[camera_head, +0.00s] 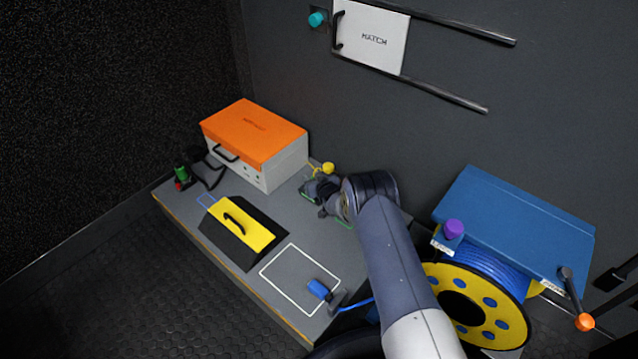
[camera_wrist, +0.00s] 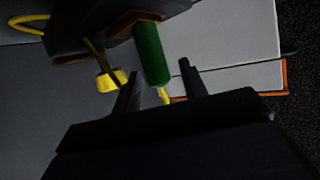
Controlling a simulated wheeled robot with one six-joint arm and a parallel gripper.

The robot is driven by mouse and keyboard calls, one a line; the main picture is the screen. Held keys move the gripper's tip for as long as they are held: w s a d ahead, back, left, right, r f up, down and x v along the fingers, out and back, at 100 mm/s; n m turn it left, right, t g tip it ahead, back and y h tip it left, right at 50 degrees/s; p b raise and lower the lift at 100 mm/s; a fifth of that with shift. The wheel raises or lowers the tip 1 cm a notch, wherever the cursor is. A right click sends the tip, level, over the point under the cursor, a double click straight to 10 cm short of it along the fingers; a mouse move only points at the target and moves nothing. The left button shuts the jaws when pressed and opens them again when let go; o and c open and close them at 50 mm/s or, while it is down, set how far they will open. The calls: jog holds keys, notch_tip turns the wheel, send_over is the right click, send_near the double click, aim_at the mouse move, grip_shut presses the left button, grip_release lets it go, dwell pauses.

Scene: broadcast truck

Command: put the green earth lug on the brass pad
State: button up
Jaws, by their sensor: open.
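A green cylinder (camera_wrist: 152,55), which looks like the green earth lug, shows in the wrist view just beyond and between my fingertips. My gripper (camera_wrist: 159,69) is open; I cannot tell whether either finger touches the cylinder. A brownish, brass-coloured piece (camera_wrist: 122,24) is at the cylinder's far end, beside a dark block; I cannot tell whether it is the brass pad. In the head view my gripper (camera_head: 316,190) is low over the bench's back right, beside a small yellow knob (camera_head: 328,168). It hides the green cylinder there.
An orange-lidded case (camera_head: 254,131) stands left of my gripper. A yellow-topped black box (camera_head: 243,222) and a white outlined area (camera_head: 299,278) with a blue plug (camera_head: 319,289) are nearer. A green-and-red item (camera_head: 181,175) is at far left, a blue-topped cable reel (camera_head: 474,290) at right.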

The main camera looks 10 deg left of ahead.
jog(key=p+v, duration=0.5)
jog(key=v, duration=0.7)
jog(key=shift+w+d+f, duration=0.1)
jog(key=shift+f, duration=0.05)
dwell(0.8)
